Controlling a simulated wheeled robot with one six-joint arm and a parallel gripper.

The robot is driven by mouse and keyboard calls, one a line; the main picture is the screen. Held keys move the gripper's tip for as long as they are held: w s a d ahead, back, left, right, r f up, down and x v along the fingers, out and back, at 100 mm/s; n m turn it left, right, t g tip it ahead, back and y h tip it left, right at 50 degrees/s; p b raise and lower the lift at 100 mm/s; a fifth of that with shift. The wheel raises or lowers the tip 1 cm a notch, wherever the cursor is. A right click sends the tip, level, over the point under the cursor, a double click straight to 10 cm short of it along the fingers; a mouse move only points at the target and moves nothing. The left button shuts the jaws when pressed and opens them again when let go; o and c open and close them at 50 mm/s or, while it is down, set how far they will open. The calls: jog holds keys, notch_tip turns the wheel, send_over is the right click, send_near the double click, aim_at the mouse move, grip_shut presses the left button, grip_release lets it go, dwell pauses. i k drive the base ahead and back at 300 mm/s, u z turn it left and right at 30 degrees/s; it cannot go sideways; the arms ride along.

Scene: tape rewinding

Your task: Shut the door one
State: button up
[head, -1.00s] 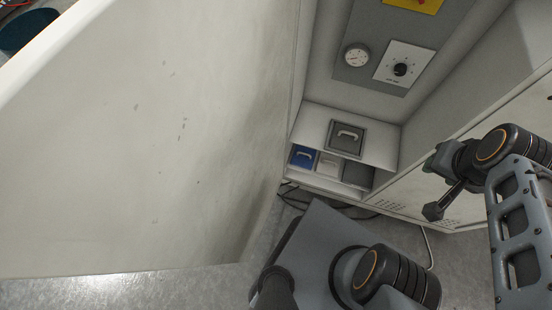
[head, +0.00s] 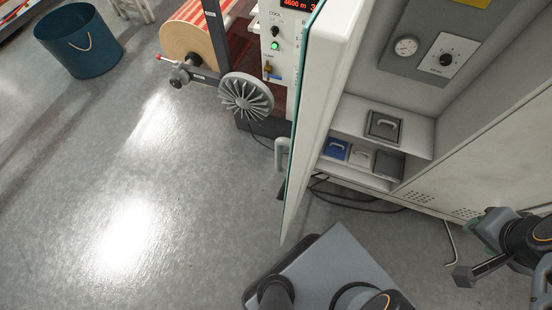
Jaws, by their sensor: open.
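The open cabinet door (head: 318,110) is cream-white and stands out from the left side of a cabinet (head: 452,172). I see it nearly edge-on in the head view, with a greenish edge strip. A pale handle (head: 282,153) sticks out on its left, outer side. I cannot see a label on the door. My gripper (head: 472,250) is at the lower right, in front of the cabinet's lower panel, open and empty. It is well apart from the door. Part of my arm is cut off by the right edge.
The cabinet holds a gauge (head: 406,46), a knob plate (head: 446,55) and several small drawers, one blue (head: 337,149). Left of the door are a spoked handwheel (head: 247,96) and a large roll (head: 190,40). A blue bucket (head: 80,42) stands farther left. Cables lie below the cabinet. The left floor is clear.

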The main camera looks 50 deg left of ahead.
aim_at(332, 36)
jog(key=k, duration=1.35)
jog(key=u, duration=1)
jog(key=i, duration=0.45)
jog(key=u, duration=0.6)
jog(key=k, duration=0.6)
jog(key=u, duration=1.2)
jog(key=i, duration=0.95)
jog(key=z, duration=0.55)
